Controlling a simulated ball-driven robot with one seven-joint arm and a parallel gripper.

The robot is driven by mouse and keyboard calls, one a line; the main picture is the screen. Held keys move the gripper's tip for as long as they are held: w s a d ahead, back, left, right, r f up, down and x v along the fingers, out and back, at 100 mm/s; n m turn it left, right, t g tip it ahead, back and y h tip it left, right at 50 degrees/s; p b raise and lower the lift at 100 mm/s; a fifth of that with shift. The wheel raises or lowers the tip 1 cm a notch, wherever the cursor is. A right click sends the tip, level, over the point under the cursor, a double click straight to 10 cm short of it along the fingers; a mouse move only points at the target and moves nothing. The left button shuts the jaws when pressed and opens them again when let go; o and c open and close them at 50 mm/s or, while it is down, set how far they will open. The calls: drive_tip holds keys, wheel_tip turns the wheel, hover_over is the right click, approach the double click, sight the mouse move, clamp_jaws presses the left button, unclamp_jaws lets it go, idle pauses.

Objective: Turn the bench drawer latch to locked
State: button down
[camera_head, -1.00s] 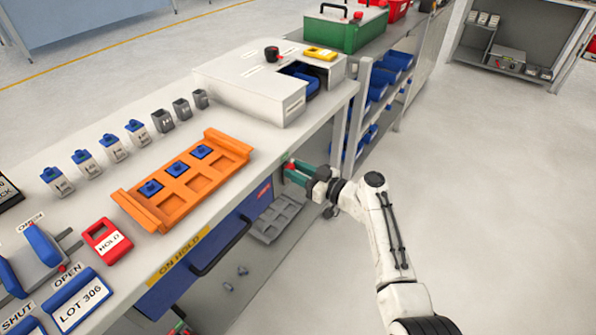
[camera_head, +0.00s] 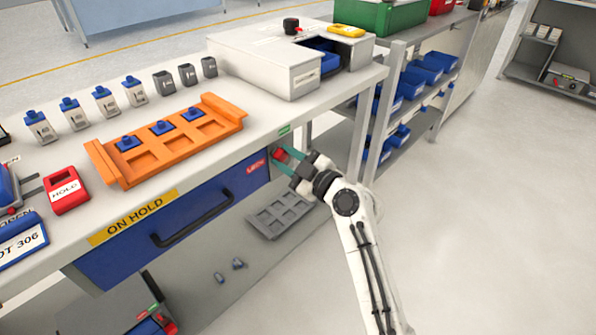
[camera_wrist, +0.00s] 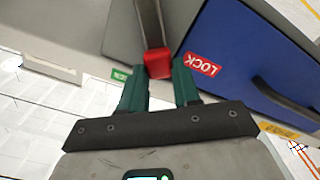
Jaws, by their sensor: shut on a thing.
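The drawer latch has a red end (camera_head: 279,154) at the right end of the blue drawer (camera_head: 190,215), under the bench top. My gripper (camera_head: 284,160) is at it, its green fingers closed on the red end. In the wrist view the red latch end (camera_wrist: 158,62) sits between my fingertips (camera_wrist: 160,76). A red LOCK label (camera_wrist: 202,64) is just right of it and a green label (camera_wrist: 121,74) just left; the red end lies between them. The fingers partly hide the latch in the head view.
The drawer has a black handle (camera_head: 195,222) and a yellow ON HOLD strip (camera_head: 133,217) above it. An orange tray (camera_head: 170,170) stands on the bench top. A grey tray (camera_head: 281,212) lies below, near my arm. Clear floor (camera_head: 470,220) is at the right.

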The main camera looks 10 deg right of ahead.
drive_tip(key=f+n+b, duration=0.1)
drive_tip(key=b, duration=0.2)
drive_tip(key=a+f+n+b, duration=0.1)
drive_tip(key=n+b, duration=0.1)
drive_tip(key=b, duration=0.1)
drive_tip(key=shift+s+f+b, duration=0.1)
drive_tip(key=shift+s+b, duration=0.2)
drive_tip(key=shift+s, duration=0.1)
drive_tip(key=n+b, duration=0.1)
drive_tip(key=b, duration=0.1)
drive_tip(key=f+n+b, duration=0.1)
drive_tip(key=b, duration=0.1)
drive_tip(key=shift+s+a+n+b, duration=0.2)
drive_tip(key=shift+a+n+b, duration=0.1)
drive_tip(key=shift+b, duration=0.1)
drive_tip(key=n+b, duration=0.1)
drive_tip(key=b, duration=0.1)
drive_tip(key=f+n+b, duration=0.1)
drive_tip(key=n+b, duration=0.1)
drive_tip(key=b, duration=0.1)
drive_tip(key=shift+s+a+f, duration=0.15)
drive_tip(key=shift+a+f, duration=0.05)
drive_tip(key=n+b, duration=0.1)
drive_tip(key=b, duration=0.1)
drive_tip(key=n+b, duration=0.1)
drive_tip(key=shift+a+f+b, duration=0.1)
drive_tip(key=shift+f+b, duration=0.25)
drive_tip(key=shift+f, duration=0.05)
drive_tip(key=shift+n, duration=0.3)
